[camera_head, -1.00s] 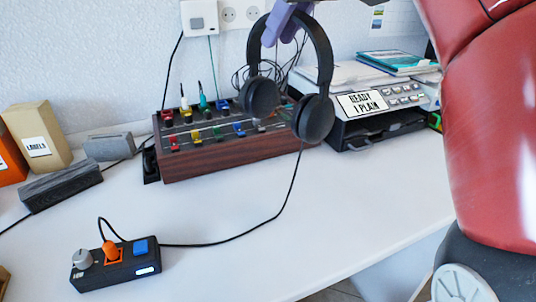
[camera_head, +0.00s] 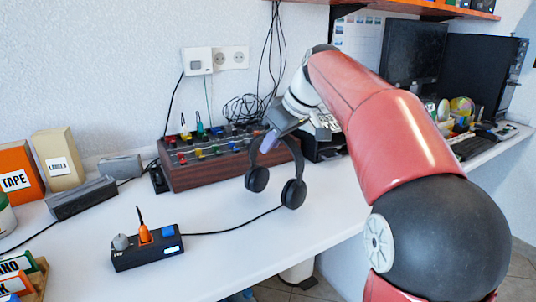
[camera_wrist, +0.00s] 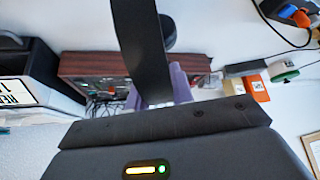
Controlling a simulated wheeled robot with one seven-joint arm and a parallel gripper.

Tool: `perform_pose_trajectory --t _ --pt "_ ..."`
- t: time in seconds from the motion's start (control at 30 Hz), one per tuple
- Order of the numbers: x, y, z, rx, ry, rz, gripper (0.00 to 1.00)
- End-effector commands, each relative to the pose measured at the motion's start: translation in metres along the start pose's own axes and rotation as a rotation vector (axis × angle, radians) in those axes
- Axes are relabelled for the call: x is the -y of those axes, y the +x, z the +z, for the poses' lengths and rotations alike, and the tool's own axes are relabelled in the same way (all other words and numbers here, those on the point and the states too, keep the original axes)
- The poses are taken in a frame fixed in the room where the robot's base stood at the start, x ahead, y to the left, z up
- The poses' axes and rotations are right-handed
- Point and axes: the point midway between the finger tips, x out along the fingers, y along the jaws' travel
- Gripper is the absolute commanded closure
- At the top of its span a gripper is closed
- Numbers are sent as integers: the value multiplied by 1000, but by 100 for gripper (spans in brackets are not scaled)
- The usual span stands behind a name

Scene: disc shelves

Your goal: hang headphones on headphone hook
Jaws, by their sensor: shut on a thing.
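The black headphones (camera_head: 294,192) hang from my gripper (camera_head: 270,141) above the white desk, earcups down. In the wrist view, the dark headband (camera_wrist: 142,45) passes between my purple fingers (camera_wrist: 158,90), which are shut on it. One earcup (camera_wrist: 168,32) shows behind the band. A cable runs from the headphones towards a small black box (camera_head: 148,257) on the desk. I cannot make out a headphone hook in either view.
A wooden-sided mixer (camera_head: 205,168) stands behind the headphones. A wooden shelf (camera_head: 430,8) with a dark bracket is at the top right. Monitors (camera_head: 412,60) stand at the back right. The desk's front middle (camera_head: 240,255) is mostly clear.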

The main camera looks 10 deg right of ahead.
Motion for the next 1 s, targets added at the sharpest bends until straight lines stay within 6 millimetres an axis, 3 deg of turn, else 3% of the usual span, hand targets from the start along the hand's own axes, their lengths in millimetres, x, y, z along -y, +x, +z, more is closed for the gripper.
perform_pose_trajectory --t 0.03,0.1,0.47,0.5,0.63,1.0 --pt "-4 12 9 0 2 0 100" --pt "-7 16 12 0 1 0 100" --pt "-6 17 13 -1 -1 -1 100" --pt "-7 16 12 0 -1 -1 73" --pt "-6 16 12 0 -1 -1 56" --pt "-7 11 9 -1 0 -1 55"
